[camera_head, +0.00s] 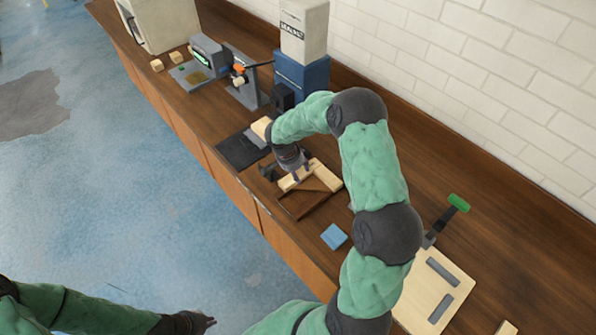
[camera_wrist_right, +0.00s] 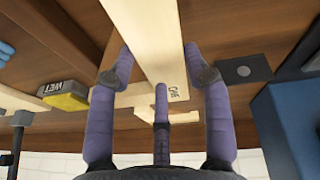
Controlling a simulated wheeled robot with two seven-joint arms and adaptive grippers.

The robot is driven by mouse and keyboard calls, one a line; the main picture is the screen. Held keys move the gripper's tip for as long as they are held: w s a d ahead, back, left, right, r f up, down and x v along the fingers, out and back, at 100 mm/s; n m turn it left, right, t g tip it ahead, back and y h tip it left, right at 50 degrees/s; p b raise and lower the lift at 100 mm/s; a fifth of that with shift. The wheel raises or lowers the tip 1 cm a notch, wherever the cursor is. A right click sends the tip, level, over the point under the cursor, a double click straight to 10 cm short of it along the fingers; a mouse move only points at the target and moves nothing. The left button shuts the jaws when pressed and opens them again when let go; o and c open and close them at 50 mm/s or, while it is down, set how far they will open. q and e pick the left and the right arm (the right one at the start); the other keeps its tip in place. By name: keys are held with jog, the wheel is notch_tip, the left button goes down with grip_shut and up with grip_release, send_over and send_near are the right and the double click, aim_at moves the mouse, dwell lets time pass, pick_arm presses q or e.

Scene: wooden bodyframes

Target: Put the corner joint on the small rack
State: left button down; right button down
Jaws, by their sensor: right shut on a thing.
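The corner joint (camera_head: 326,176) is made of pale wooden bars meeting at an angle, low over a brown wooden frame (camera_head: 303,203) on the bench. My right gripper (camera_head: 297,173) points down at it. In the right wrist view the fingers (camera_wrist_right: 163,85) close around a pale bar with dark lettering (camera_wrist_right: 150,40), and another pale bar crosses behind it. I cannot tell whether the joint touches the frame, or which thing is the small rack. My left gripper (camera_head: 198,322) is low at the left, over the floor, apart from everything; its fingers are too small to judge.
A blue pad (camera_head: 334,236) lies near the front edge. A pale board with grey strips (camera_head: 436,290) and a green-handled tool (camera_head: 458,204) are at right. A dark mat (camera_head: 240,150), blue box (camera_head: 300,75) and machines stand farther back. A yellow-grey block marked WET (camera_wrist_right: 66,96) shows in the wrist view.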

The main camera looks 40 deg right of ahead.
jog(key=c, duration=0.5)
grip_release()
jog(key=shift+c, duration=0.2)
jog(key=shift+r, duration=0.1)
